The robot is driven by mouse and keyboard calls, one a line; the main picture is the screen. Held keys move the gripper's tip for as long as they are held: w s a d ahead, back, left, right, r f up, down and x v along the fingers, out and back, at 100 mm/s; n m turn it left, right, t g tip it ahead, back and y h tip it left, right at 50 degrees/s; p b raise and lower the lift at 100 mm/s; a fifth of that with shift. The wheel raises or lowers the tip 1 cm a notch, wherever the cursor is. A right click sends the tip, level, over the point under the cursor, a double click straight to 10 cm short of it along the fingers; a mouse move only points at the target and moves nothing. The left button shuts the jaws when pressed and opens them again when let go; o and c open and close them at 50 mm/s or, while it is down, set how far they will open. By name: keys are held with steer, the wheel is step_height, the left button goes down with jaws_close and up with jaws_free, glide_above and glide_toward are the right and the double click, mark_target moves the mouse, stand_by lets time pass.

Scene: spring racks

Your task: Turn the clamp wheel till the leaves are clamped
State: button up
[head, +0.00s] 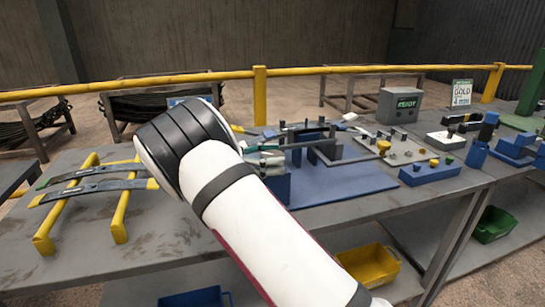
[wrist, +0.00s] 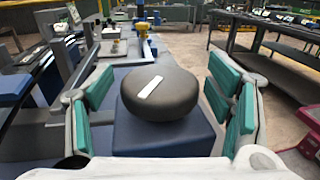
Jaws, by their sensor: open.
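The clamp wheel (wrist: 160,92) is a dark round knob with a white mark on top, above a blue block (wrist: 165,138) in the wrist view. My gripper (wrist: 162,84) is open, with teal pads on the left and right of the wheel; gaps show between pads and wheel. In the head view my gripper (head: 264,150) is mostly hidden behind my arm, at the left end of the blue fixture (head: 335,186), and the wheel is hidden. Dark leaves (head: 300,128) lie across the fixture; whether they are clamped cannot be told.
Loose leaf springs (head: 95,188) lie on yellow rails (head: 120,215) at the left. A READY box (head: 400,105), a blue knob block (head: 430,172) and a GOLD sign (head: 461,94) stand right of the fixture. Yellow (head: 370,265) and green (head: 494,225) bins sit below.

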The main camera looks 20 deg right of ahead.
steer(key=shift+a, duration=0.1)
steer(key=w+a, duration=0.2)
steer(key=a, duration=0.9)
steer(key=shift+a, duration=0.35)
steer(key=s+d+n+t+y+b, duration=0.2)
steer(key=s+n+t+y+b, duration=0.35)
steer(key=s+n+t, duration=0.75)
steer(key=w+d+m+b, duration=0.1)
steer(key=w+d, duration=0.2)
steer(key=w+d+t+b, duration=0.1)
steer(key=w+d, duration=0.2)
steer(key=w, duration=0.1)
steer(key=w+d+m+t+h+b, duration=0.1)
steer(key=w+d+b, duration=0.1)
steer(key=w+d, duration=0.2)
steer(key=shift+f+m, duration=0.15)
steer(key=shift+m, duration=0.15)
